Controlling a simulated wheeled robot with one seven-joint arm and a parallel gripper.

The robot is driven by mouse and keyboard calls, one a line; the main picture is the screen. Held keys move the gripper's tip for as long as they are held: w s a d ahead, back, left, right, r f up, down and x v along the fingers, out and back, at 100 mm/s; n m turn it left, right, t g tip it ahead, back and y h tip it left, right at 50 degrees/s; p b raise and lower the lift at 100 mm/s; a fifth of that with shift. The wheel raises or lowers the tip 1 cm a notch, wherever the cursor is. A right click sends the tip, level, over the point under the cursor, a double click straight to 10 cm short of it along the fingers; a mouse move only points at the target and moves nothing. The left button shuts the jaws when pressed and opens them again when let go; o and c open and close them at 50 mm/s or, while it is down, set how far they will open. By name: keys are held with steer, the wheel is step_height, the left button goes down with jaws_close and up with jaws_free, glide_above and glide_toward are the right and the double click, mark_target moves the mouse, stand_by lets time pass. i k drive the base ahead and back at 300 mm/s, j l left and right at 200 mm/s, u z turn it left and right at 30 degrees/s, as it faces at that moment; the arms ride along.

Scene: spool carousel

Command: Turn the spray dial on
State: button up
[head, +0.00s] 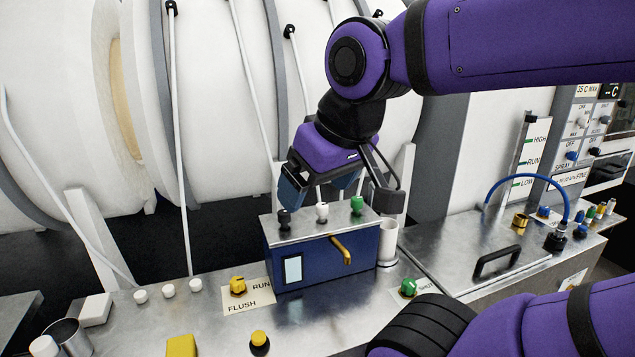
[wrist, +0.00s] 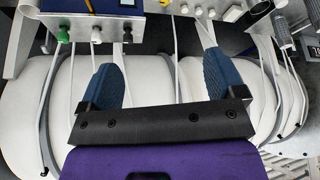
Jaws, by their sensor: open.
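The spray dial (head: 571,155) is a small blue knob on the grey control panel at the far right of the head view, beside a SPRAY label and under an OFF mark. It is small, so its exact setting is hard to read. My gripper (head: 318,190) is open and empty, far to the left of the dial, over the blue box with the small knobs. In the wrist view my gripper (wrist: 160,50) has its two blue fingers spread apart with nothing between them. I cannot make out the spray dial in the wrist view.
The blue box (head: 318,262) with a brass lever stands below my gripper. A level gauge (head: 528,155), a blue hose (head: 530,178) and a handled metal lid (head: 470,240) lie between my gripper and the panel. Large white spools (head: 80,120) fill the back left.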

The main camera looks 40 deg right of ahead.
mark_target(573, 156)
steer(key=z, duration=2.75)
steer(key=i+l, duration=0.55)
steer(key=i, duration=0.15)
steer(key=i+l, duration=0.55)
steer(key=i, duration=0.15)
steer(key=i+l, duration=0.55)
steer(key=i, duration=0.15)
steer(key=i+l+z, duration=0.1)
steer(key=i+l, duration=0.45)
steer(key=i, duration=0.1)
